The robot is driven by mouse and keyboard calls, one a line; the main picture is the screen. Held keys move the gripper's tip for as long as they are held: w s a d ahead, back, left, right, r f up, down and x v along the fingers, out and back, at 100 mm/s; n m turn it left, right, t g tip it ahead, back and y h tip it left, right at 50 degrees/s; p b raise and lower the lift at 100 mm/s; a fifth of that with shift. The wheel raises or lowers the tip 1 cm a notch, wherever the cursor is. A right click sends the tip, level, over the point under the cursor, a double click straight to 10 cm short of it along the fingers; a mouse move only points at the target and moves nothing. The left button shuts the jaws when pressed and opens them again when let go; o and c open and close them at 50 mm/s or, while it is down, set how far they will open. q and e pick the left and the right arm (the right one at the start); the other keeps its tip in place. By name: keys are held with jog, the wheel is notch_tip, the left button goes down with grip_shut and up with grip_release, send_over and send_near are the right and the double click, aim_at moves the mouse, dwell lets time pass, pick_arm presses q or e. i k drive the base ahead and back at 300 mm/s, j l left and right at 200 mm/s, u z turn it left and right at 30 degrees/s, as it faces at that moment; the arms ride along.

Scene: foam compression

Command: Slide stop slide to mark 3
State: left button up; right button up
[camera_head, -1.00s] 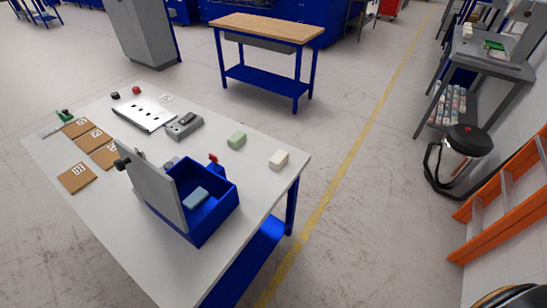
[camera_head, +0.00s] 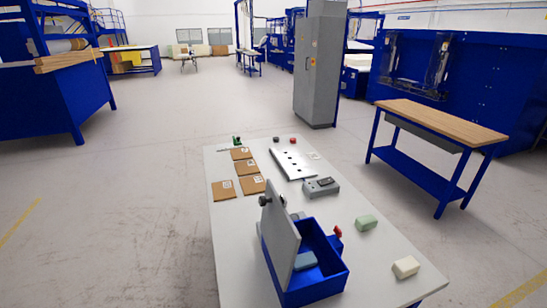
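I cannot tell for sure which part is the stop slide, and no numbered marks are legible. A silver plate (camera_head: 292,163) with several dark slots lies flat on the far part of the table. A grey device (camera_head: 321,189) sits just in front of the plate. Neither of my grippers is in view.
Several brown cardboard squares (camera_head: 224,190) lie on the left. A blue box (camera_head: 322,290) with an upright grey panel (camera_head: 281,243) stands nearer, with a blue-grey block (camera_head: 305,261) inside. Green (camera_head: 366,223) and cream (camera_head: 405,267) blocks lie on the right. A wooden-topped bench (camera_head: 440,120) stands beyond.

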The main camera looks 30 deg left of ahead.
aim_at(237, 142)
jog(key=k+j, duration=0.4)
jog(key=j+z, duration=0.1)
jog(key=j, duration=0.35)
jog(key=k+j+z, duration=0.15)
jog(key=j, duration=0.3)
jog(key=j+z, duration=0.1)
jog(key=j, duration=0.35)
jog(key=k+j+z, duration=0.1)
jog(key=j, duration=0.35)
jog(key=i+j+z, duration=0.15)
jog(key=j, duration=0.65)
jog(key=i+j+z, duration=0.15)
jog(key=j, duration=0.7)
jog(key=i+j+z, duration=0.2)
jog(key=j, duration=0.7)
jog(key=i+j+z, duration=0.15)
jog(key=j, duration=0.7)
jog(key=k, duration=0.05)
